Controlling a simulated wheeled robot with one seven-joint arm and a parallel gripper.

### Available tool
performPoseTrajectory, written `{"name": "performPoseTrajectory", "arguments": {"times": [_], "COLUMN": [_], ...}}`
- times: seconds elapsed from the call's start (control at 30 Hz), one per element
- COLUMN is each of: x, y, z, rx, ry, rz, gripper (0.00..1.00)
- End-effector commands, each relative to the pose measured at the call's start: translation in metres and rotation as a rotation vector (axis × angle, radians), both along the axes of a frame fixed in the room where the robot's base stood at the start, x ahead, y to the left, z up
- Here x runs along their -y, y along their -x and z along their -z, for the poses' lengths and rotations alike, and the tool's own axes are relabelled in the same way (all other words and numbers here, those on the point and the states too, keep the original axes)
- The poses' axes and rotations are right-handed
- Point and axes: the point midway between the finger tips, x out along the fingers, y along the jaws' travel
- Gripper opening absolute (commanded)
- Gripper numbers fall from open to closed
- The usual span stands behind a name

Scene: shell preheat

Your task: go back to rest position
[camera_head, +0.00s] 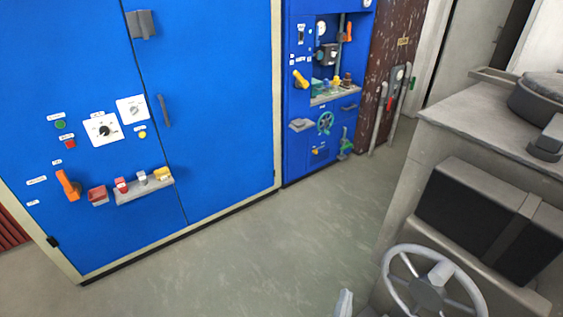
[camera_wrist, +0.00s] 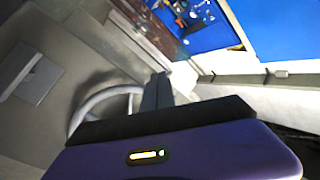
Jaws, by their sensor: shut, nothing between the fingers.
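My gripper (camera_wrist: 158,82) shows in the wrist view as dark grey fingers close together, beyond a black bar and a purple body with a small yellow light. The fingers are shut with nothing seen between them. A grey handwheel (camera_wrist: 92,108) is at the left of the fingers, partly hidden behind my gripper body; I cannot tell how far apart they are. In the head view the handwheel (camera_head: 400,262) is at the bottom right, on the front of a grey machine (camera_head: 455,122).
A large blue cabinet (camera_head: 220,110) with switches, an orange handle (camera_head: 67,186) and a small shelf (camera_head: 143,191) stands at the left. A blue control panel (camera_head: 296,150) with a green wheel (camera_head: 325,123) stands behind. The grey-green floor (camera_head: 260,245) between cabinet and machine is clear.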

Motion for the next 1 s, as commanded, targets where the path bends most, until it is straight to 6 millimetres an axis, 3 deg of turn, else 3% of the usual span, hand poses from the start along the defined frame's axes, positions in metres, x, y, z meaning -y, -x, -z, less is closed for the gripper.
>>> {"name": "performPoseTrajectory", "arguments": {"times": [0.2, 0.37, 0.7, 1.0], "x": [-0.012, -0.011, 0.017, 0.044], "y": [0.071, 0.126, 0.235, 0.303], "z": [-0.051, -0.079, -0.126, -0.157], "rx": [0.060, 0.020, -0.205, -0.384], "ry": [0.056, 0.137, 0.368, 0.520], "rz": [-0.199, -0.301, -0.389, -0.392], "gripper": [0.00, 0.00, 0.00, 0.00]}}
